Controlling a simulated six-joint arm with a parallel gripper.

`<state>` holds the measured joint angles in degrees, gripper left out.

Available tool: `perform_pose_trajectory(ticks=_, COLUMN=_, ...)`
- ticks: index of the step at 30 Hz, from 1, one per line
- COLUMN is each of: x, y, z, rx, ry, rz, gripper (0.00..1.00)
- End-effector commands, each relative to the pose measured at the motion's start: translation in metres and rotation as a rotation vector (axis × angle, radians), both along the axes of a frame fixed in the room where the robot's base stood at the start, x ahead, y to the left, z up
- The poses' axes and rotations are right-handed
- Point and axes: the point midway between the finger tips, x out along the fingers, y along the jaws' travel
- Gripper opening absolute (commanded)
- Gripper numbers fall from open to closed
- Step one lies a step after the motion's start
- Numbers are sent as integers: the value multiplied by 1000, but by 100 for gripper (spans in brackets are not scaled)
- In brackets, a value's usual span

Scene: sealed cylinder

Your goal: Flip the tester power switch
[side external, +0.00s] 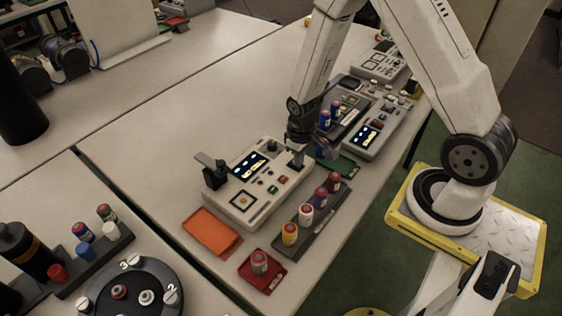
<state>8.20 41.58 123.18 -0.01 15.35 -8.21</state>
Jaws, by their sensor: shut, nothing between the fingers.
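The tester (242,210) is a pale box on the table in the middle of the side external view. It has a lit display (250,164), several small coloured buttons, and a black bracket (214,172) at its left end. My gripper (297,163) points down at the tester's far right corner, its fingertips at or just above the top face. It is shut and empty. I cannot tell whether it touches the tester. The power switch cannot be made out; that corner is partly hidden by the gripper.
A dark rack (312,229) with several coloured cylinders stands in front of the tester. A red tray (262,274) with one cylinder and an orange tray (211,233) lie nearby. A second lit device (368,135) stands behind right.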

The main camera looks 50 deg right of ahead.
Motion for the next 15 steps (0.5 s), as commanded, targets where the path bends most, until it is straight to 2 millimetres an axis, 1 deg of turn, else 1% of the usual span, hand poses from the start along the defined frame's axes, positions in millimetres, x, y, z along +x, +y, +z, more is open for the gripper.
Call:
perform_pose_trajectory(ticks=8, x=1, y=0, z=-1, rx=0, ry=-3, rz=0, gripper=0)
perform_pose_trajectory(ticks=15, x=2, y=0, z=7, rx=-1, ry=-5, rz=0, gripper=0)
